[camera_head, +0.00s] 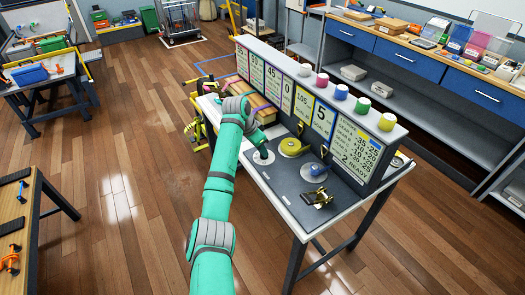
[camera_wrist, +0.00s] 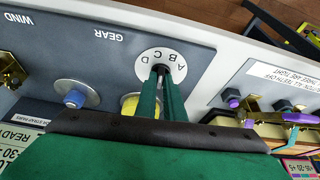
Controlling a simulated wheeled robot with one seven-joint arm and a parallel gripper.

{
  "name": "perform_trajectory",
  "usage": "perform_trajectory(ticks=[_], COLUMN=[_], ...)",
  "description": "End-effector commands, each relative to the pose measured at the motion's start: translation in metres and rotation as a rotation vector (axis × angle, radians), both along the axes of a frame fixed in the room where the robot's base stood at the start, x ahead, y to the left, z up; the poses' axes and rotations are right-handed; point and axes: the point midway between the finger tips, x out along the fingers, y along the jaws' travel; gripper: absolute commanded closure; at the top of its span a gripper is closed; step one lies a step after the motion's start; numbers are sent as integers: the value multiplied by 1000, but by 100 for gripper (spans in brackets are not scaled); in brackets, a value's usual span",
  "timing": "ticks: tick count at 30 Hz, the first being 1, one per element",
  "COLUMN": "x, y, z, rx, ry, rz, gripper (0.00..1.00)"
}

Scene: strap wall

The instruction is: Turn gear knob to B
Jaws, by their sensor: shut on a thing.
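The gear dial is a white disc (camera_wrist: 150,56) lettered A, B, C, D in the wrist view, near the "GEAR" label on the grey panel. Its dark knob (camera_wrist: 160,69) stands at the middle. My gripper (camera_wrist: 160,78) has its two green fingers close together, shut on the knob. The fingers cover much of the knob, so I cannot tell which letter it points at. In the head view the dial (camera_head: 268,160) shows under my gripper (camera_head: 262,153), at the bench's near left part.
A blue knob (camera_wrist: 75,98) on a pale disc and a yellow reel (camera_head: 290,147) sit close to the dial. A ratchet buckle (camera_head: 318,197) lies on the panel. An upright board (camera_head: 302,104) with number cards and coloured cups runs along the bench's back.

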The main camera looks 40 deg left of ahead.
Motion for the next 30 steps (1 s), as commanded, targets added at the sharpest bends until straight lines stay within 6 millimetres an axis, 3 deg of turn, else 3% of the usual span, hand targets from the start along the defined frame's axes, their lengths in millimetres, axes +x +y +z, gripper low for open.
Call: perform_trajectory(ticks=[15,30], x=[2,2], y=[3,3], z=[1,0], rx=[1,1], ry=[0,0], rz=[-356,-433], gripper=[100,100])
